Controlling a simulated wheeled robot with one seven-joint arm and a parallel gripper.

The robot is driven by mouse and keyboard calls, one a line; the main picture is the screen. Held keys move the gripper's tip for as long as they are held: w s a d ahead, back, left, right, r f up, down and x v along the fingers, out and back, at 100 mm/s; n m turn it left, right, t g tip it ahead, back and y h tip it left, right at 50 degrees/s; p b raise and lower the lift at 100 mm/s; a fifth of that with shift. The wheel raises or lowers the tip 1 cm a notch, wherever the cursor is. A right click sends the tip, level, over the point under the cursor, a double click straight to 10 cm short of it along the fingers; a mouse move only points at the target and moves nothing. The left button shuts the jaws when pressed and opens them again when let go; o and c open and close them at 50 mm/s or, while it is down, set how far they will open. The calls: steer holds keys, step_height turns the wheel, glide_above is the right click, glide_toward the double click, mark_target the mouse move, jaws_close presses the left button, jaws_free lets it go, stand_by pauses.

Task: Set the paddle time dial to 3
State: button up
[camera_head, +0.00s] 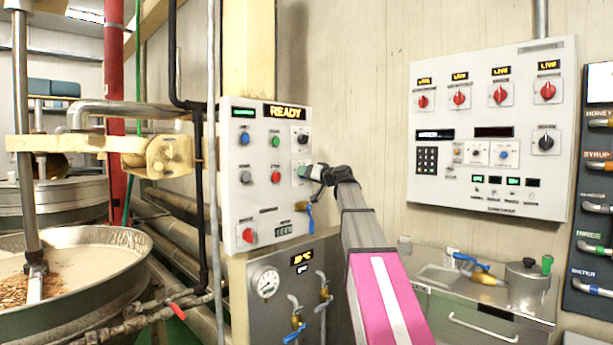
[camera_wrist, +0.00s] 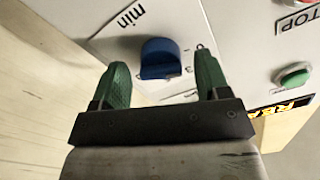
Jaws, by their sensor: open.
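The paddle time dial appears to be the blue knob (camera_wrist: 160,60) on a white plate marked "min" in the wrist view. My gripper (camera_wrist: 164,68) is open, with one green finger on each side of the knob. I cannot tell whether the fingers touch it. Small scale marks show beside the knob, partly hidden, and its setting is not readable. In the head view my gripper (camera_head: 304,172) reaches the right side of the white control panel (camera_head: 236,207) and covers most of the dial there.
Above the dial is a black knob (camera_head: 302,138); left of it is a red button (camera_head: 275,178). A blue-handled valve (camera_head: 310,215) hangs just below my gripper. A second panel (camera_head: 480,190) with red knobs is at right. An open kettle (camera_head: 100,238) stands at left.

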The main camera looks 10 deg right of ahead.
steer(key=shift+w+a, duration=0.35)
steer(key=shift+w, duration=0.05)
steer(key=c, duration=0.9)
steer(key=shift+m, duration=0.3)
steer(key=m, duration=0.3)
steer(key=shift+m, duration=2.5)
